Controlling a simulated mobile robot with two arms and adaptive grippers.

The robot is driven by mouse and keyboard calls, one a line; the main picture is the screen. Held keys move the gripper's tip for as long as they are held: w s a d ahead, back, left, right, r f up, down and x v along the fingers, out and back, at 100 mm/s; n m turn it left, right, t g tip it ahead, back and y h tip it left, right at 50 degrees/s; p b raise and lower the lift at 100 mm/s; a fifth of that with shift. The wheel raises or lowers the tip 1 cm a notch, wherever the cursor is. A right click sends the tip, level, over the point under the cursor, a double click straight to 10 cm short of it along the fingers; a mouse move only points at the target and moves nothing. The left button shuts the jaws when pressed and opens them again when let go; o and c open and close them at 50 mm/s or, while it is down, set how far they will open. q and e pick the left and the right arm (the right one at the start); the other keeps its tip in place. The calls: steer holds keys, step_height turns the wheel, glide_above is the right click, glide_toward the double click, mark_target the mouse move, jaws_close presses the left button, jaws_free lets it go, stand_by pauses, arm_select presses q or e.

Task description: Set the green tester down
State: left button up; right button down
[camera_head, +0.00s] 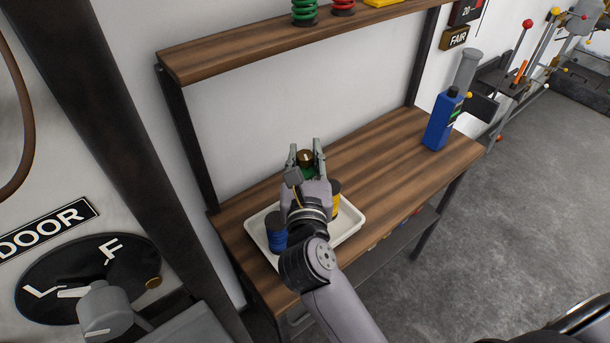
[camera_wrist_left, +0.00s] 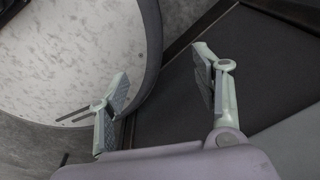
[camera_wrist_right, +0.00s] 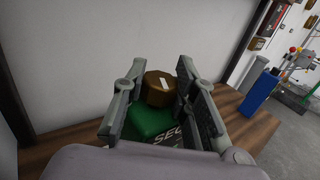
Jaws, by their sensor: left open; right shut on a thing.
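The green tester (camera_wrist_right: 152,121) with a brown round top (camera_wrist_right: 160,88) is between the fingers of my right gripper (camera_wrist_right: 157,100), which is shut on it. In the head view, the tester (camera_head: 309,174) shows only in part beyond my right gripper (camera_head: 306,156), at the wooden bench (camera_head: 380,165) behind the white tray (camera_head: 347,224). I cannot tell whether its base touches the bench. My left gripper (camera_wrist_left: 160,100) is open and empty in the left wrist view, away from the bench.
The tray holds a blue spool (camera_head: 276,233) and a yellow one (camera_head: 334,197), partly hidden by my arm. A blue bottle (camera_head: 442,120) stands at the bench's right end. A shelf (camera_head: 290,45) above carries green and red coils. The bench between tray and bottle is clear.

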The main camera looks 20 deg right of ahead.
mark_target(305, 170)
step_height(305, 170, down, 4)
steer(key=b, duration=0.3)
steer(key=shift+r, duration=0.3)
steer(key=c, duration=1.3)
jaws_free()
steer(key=shift+f, duration=0.25)
steer(key=shift+r, duration=0.2)
